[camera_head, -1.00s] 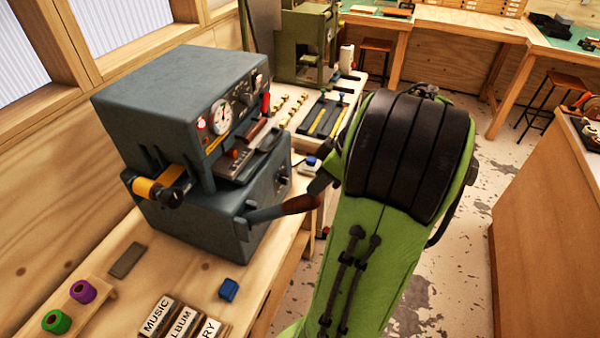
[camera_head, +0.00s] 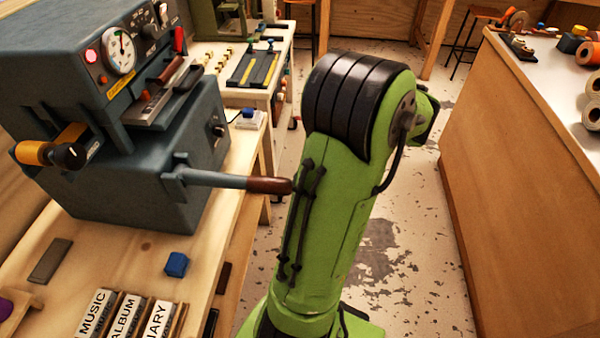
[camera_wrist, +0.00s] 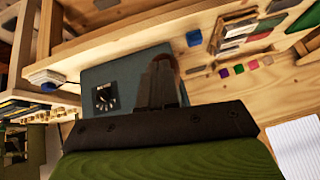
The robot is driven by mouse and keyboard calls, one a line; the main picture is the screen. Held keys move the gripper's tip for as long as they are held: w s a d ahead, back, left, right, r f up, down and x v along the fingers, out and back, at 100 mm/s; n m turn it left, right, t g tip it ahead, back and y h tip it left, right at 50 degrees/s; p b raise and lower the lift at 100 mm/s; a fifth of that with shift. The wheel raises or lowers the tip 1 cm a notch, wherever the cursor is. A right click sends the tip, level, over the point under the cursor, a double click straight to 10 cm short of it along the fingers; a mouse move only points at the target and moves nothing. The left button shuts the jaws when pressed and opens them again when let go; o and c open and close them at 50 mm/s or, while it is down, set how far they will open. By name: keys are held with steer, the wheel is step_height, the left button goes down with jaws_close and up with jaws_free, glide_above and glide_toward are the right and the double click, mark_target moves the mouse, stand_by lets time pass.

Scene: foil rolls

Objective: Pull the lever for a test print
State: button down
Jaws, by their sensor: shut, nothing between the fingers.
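The lever (camera_head: 225,180) is a grey rod with a brown wooden grip (camera_head: 268,185). It sticks out to the right, almost level in the picture, from the front of the blue-grey hot-stamping machine (camera_head: 160,160). The grip's end meets the outline of my green arm in the head view. My gripper is hidden there. In the wrist view my dark gripper (camera_wrist: 160,72) is shut and empty, in front of the machine's blue-grey body (camera_wrist: 125,78). A brown rounded piece beside the fingertips may be the grip. I cannot tell whether they touch.
Labelled blocks (camera_head: 125,315) and a small blue block (camera_head: 176,264) lie on the wooden bench below the machine. A side table with tools (camera_head: 255,68) stands behind. A wooden counter (camera_head: 520,170) is at right. Floor (camera_head: 400,230) between is open.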

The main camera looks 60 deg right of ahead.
steer(key=shift+s+f, duration=0.2)
steer(key=shift+f, duration=0.35)
steer(key=shift+w+r, duration=0.1)
stand_by(1.0)
